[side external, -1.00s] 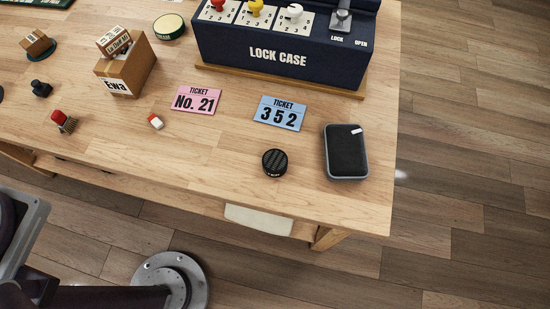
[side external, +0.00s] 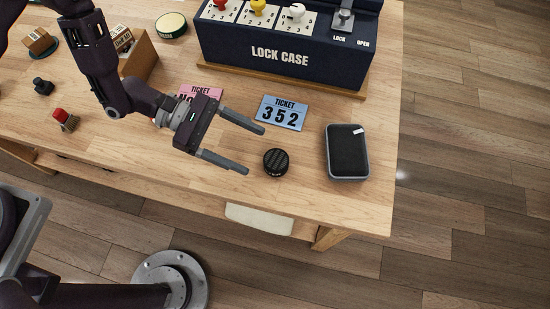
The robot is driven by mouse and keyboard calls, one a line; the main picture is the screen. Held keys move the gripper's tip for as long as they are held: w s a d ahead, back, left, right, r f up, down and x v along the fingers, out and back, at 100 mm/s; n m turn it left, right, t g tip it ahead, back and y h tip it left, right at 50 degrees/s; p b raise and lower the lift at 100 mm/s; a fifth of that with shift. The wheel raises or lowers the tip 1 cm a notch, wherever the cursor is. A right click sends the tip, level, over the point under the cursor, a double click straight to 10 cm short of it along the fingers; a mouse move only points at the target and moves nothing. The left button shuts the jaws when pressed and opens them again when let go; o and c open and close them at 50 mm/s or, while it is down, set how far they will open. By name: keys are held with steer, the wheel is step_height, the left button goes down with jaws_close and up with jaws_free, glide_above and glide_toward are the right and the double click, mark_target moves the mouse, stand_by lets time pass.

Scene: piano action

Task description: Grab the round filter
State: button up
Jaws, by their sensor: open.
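The round filter looks to be the small black disc (side external: 276,162) with a ridged rim and a textured top. It lies flat on the wooden table near the front edge, left of the black case. My gripper (side external: 256,151) is open, its two fingers pointing right toward the disc. The fingertips are just left of the disc, apart from it in the picture; their height above the table is hard to tell. Nothing is between the fingers.
A black case with a grey rim (side external: 347,152) lies right of the disc. A blue ticket (side external: 281,113) lies behind it, and a pink ticket (side external: 205,93) is partly hidden by my arm. The navy lock case (side external: 290,55) stands at the back. The wooden table (side external: 310,205) is clear in front of the disc.

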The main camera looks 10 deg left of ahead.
mark_target(266, 157)
steer(key=shift+n, duration=0.3)
steer(key=x, duration=0.7)
steer(key=shift+w+d+f, duration=0.15)
steer(key=shift+f, duration=0.2)
steer(key=shift+c, duration=0.4)
steer(key=c, duration=1.4)
